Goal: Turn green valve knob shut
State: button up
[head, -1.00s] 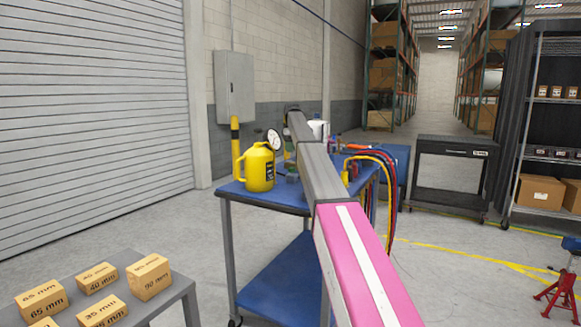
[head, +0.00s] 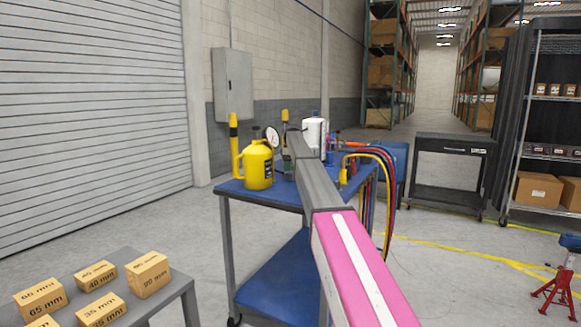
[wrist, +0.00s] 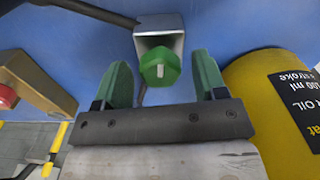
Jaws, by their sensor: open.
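The green valve knob (wrist: 160,67) shows in the wrist view, with a pale mark on its face. It sits on a grey metal block (wrist: 158,27) over a blue surface. My gripper (wrist: 163,76) is open, with one green finger on each side of the knob. Gaps show between the knob and both fingers, so it is not gripped. In the head view my arm reaches over the blue-topped cart (head: 268,196) and hides much of the area around the valve; I cannot make out the knob there.
A yellow oil jug (head: 258,165) stands close by on the cart; it also shows right of my gripper in the wrist view (wrist: 262,90). A round gauge (head: 272,137), a white bottle (head: 313,135) and coloured hoses (head: 385,185) crowd the cart. A brass-coloured part (wrist: 38,85) is at left.

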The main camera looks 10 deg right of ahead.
jog(key=c, duration=0.9)
jog(key=shift+m, duration=0.3)
jog(key=m, duration=1.2)
jog(key=shift+m, duration=2.1)
